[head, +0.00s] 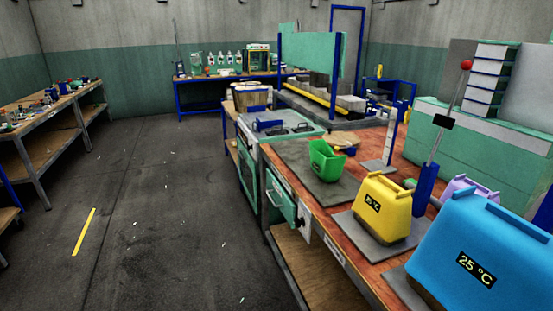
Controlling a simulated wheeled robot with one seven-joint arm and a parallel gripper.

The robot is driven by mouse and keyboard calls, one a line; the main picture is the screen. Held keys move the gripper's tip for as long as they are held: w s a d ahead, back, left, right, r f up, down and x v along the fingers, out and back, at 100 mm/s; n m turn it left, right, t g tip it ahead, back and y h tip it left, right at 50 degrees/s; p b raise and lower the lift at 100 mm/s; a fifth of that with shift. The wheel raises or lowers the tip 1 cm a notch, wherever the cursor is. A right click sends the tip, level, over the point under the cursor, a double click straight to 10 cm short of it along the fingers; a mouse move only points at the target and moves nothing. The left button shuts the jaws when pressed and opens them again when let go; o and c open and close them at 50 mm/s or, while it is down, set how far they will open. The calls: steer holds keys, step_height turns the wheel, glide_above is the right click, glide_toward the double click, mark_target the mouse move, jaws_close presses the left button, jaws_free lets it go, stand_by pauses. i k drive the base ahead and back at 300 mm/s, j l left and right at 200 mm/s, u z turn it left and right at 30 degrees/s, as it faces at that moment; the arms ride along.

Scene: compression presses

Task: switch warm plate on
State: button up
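No label in view names the warm plate, and I cannot tell which thing it is. A yellow device (384,210) with a small dark display stands on a grey plate (350,228) on the red-brown bench. A large blue device (480,255) at the lower right shows "25 °C". A green open container (327,160) stands on a dark grey slab (293,154) farther back. A small white panel (304,224) with a dark mark is on the bench front; whether it is a switch is unclear. My gripper is not in view.
A stove-like appliance (265,187) adjoins the bench's far end. A tall lever with a red ball (466,65) rises behind the yellow device, beside a purple device (457,189). Side tables (45,114) stand at left.

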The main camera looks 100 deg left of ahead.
mark_target(297, 222)
steer(key=u, duration=2.6)
